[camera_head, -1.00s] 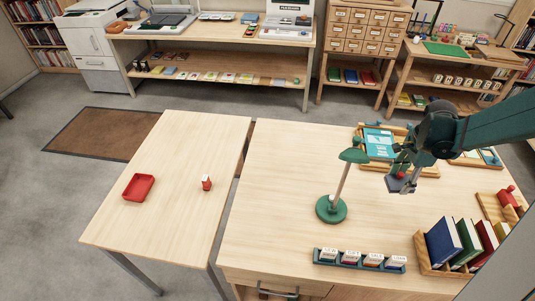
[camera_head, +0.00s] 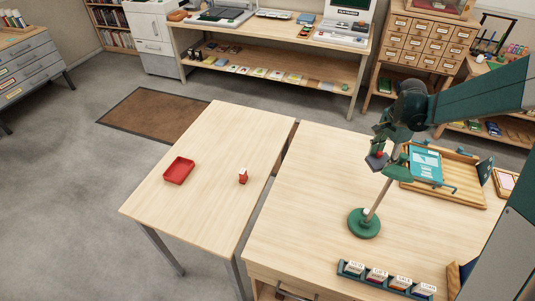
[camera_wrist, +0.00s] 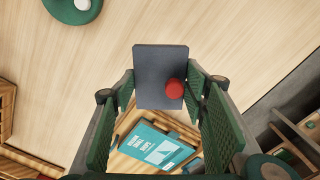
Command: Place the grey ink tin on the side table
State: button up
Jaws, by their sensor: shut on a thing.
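The grey ink tin (camera_wrist: 150,75) is a flat grey block with a red knob (camera_wrist: 174,88) on it. My gripper (camera_wrist: 162,88) is shut on it, with green fingers at its left and right sides. In the head view the tin (camera_head: 375,163) hangs under my gripper (camera_head: 380,150), above the main desk (camera_head: 310,190) and by the green lamp's head. The side table (camera_head: 215,140) is the pale wooden table at the left, apart from my gripper. It holds a red tray (camera_head: 178,171) and a small red-and-white item (camera_head: 243,176).
The green desk lamp (camera_head: 365,223) stands close to my gripper. A wooden tray with a teal book (camera_head: 426,165) lies to the right. A rack of labelled blocks (camera_head: 385,281) sits at the desk's front. A narrow gap separates the tables. Much of the side table is bare.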

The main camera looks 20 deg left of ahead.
jog(key=w+a+n, duration=0.2)
jog(key=a+n, duration=0.1)
jog(key=a, duration=1.3)
jog(key=w+a+n, duration=0.2)
jog(key=a+n, duration=0.1)
jog(key=a, duration=1.4)
jog(key=s+a+n, duration=0.2)
jog(key=s+a, duration=0.3)
jog(key=a, duration=1)
jog(key=s+a+n+p, duration=0.1)
jog(key=s+a+n, duration=0.2)
jog(key=a, duration=1.2)
jog(key=shift+s+f, duration=0.4)
jog(key=shift+s, duration=0.6)
jog(key=shift+d+f+b, duration=0.1)
jog(key=shift+f+b, duration=0.2)
jog(key=shift+f, duration=2.85)
jog(key=shift+f, duration=1.9)
